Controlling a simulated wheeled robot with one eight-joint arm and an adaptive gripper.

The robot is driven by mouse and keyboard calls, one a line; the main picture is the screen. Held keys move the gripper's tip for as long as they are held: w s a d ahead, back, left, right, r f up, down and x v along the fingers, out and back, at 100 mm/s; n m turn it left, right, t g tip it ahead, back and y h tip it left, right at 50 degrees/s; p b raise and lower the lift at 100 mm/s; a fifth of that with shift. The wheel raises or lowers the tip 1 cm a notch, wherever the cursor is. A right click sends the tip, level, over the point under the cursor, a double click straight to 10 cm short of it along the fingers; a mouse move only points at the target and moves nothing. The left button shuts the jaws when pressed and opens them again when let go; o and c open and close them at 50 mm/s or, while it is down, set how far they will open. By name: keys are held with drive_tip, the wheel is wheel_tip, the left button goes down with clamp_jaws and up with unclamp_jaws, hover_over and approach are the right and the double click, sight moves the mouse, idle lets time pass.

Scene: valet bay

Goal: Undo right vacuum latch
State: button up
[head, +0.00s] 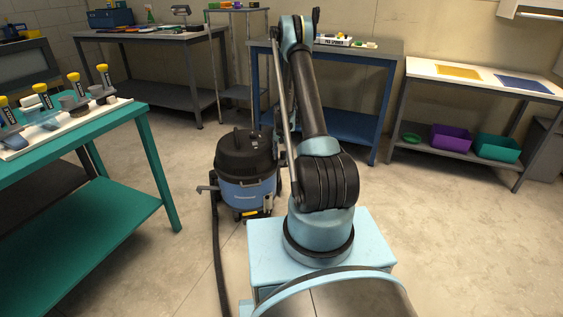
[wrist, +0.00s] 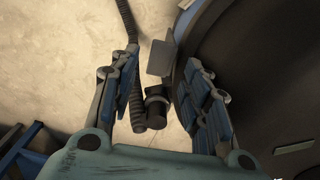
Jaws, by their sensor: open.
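The vacuum (head: 247,190) stands on the floor in the head view, with a black lid (head: 244,152) on a blue drum. Its right side is partly behind my arm, and I cannot make out the right latch clearly there. In the wrist view the dark curved side of the vacuum (wrist: 235,50) fills the right. My gripper (wrist: 160,68) is open beside it, with one finger on each side of a grey flat plate (wrist: 160,57) and a black cylindrical fitting (wrist: 157,108). I cannot tell whether the plate is the latch. My gripper is not discernible in the head view.
A black hose (head: 217,250) runs along the floor; a ribbed hose (wrist: 127,20) also shows in the wrist view. A blue bench (head: 375,110) stands behind the vacuum. Floor at right is clear.

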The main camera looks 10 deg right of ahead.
sight(282, 162)
drive_tip(key=shift+f, duration=1.55)
clamp_jaws()
